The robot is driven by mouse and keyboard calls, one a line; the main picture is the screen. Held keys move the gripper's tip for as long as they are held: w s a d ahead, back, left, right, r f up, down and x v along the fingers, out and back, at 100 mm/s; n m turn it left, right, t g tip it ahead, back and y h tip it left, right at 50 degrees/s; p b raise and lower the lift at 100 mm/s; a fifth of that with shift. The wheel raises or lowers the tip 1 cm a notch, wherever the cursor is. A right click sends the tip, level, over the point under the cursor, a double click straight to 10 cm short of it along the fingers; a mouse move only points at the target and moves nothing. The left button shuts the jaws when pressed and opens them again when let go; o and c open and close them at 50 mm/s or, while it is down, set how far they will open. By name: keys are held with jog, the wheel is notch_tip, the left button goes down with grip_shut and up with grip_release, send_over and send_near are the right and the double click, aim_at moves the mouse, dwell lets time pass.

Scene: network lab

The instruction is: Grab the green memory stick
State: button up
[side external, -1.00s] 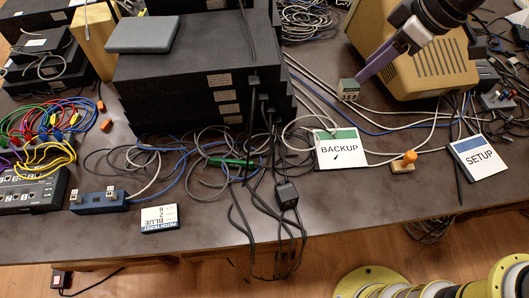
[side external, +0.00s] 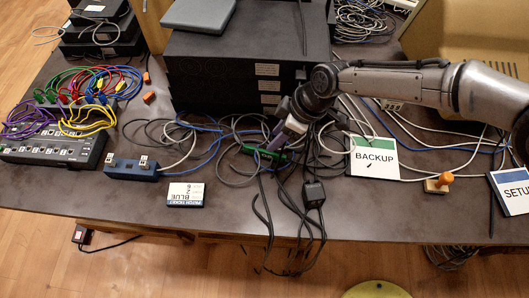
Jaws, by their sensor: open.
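The green memory stick (side external: 257,152) lies among tangled grey, blue and black cables on the dark table, in front of the black stacked boxes. My gripper (side external: 277,143) has come down from the right and points at the stick's right part. A purple finger and a pale piece of the gripper show just above the stick. The jaws are open. The gripper covers some of the stick's right side, and I cannot tell whether a finger touches it.
Thick black cables with a small black block (side external: 313,194) hang over the front edge. The BACKUP card (side external: 373,158) and an orange-knobbed piece (side external: 438,183) lie to the right. A blue box (side external: 131,169) and PATCH TICKET card (side external: 186,195) lie left.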

aim_at(265, 151)
jog(key=x, duration=0.3)
jog(key=shift+s+x, duration=0.1)
jog(key=shift+x, duration=1.25)
jog(key=shift+s+x, duration=0.15)
jog(key=shift+x, duration=1.15)
jog(key=shift+w+f, duration=0.1)
jog(key=shift+f, duration=0.15)
grip_shut()
